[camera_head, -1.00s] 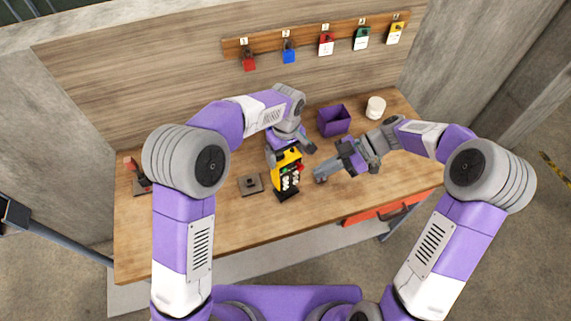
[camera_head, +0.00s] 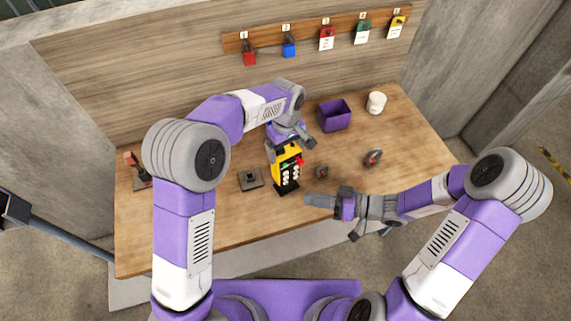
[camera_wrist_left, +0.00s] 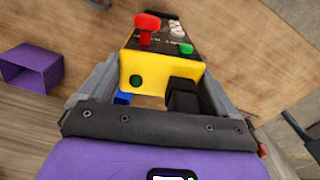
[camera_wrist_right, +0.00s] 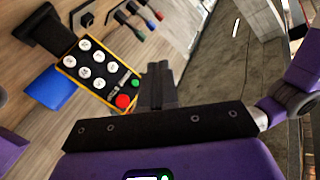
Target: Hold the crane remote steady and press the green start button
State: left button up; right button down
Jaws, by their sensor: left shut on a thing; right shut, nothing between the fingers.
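The crane remote (camera_head: 288,172) stands on the table, yellow on top with a black face and white buttons. My left gripper (camera_head: 288,147) is shut around its yellow upper end, which also shows in the left wrist view (camera_wrist_left: 160,72). The red button (camera_wrist_left: 147,27) and green start button (camera_wrist_left: 186,48) are on the remote, near the held end. In the right wrist view, the green button (camera_wrist_right: 135,83) sits beside the red button (camera_wrist_right: 122,101). My right gripper (camera_head: 308,200) is shut and empty, in front and right of the remote; its fingers (camera_wrist_right: 158,85) appear apart from the green button.
A dark square base (camera_head: 250,180) lies left of the remote. A small grey part (camera_head: 321,171) and a grey-and-red item (camera_head: 373,157) lie to the right. A purple bin (camera_head: 335,115) and white cup (camera_head: 376,103) stand behind. Padlocks (camera_head: 289,48) hang on the wall rack.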

aim_at(286, 169)
jog(key=shift+w, duration=0.1)
jog(key=w+a, duration=0.4)
jog(key=w, duration=0.3)
jog(key=shift+w+a, duration=0.15)
jog(key=shift+a, duration=0.2)
dwell(1.8)
jog(key=shift+w+a, duration=0.25)
jog(key=shift+w, duration=0.1)
jog(key=shift+w+a, duration=0.25)
jog(key=shift+w, duration=0.15)
dwell(0.7)
jog(key=shift+s+d, duration=0.5)
jog(key=shift+s, duration=0.25)
jog(key=shift+s, duration=0.1)
